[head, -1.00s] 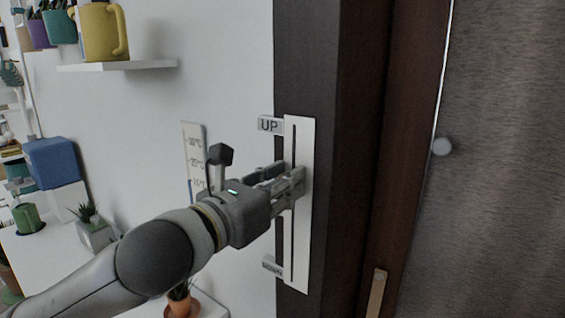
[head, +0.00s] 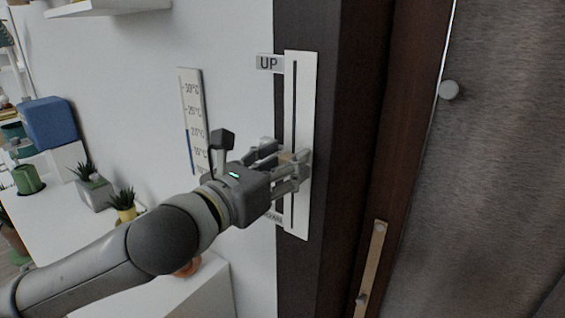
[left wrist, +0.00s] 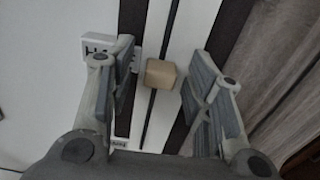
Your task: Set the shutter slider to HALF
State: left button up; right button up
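The shutter slider is a tall white plate (head: 302,105) with a dark vertical slot on the dark door frame. An UP label (head: 268,63) is at its upper left; a lower label (head: 274,218) is partly hidden by my arm. My left gripper (head: 296,168) is at the plate's lower half. In the left wrist view, the tan slider knob (left wrist: 160,73) sits on the slot between my open, spread fingers (left wrist: 157,85), with a visible gap at its left. A label reading "HA" (left wrist: 97,45) is partly covered by the left finger, slightly higher than the knob. My right gripper is not in view.
A thermometer strip (head: 191,110) hangs on the white wall left of the plate. A white desk with plants and a blue box (head: 49,122) is at the left.

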pick_arm(q)
jog(key=v, duration=0.7)
jog(key=shift+s+a, duration=0.2)
jog(key=shift+f, duration=0.1)
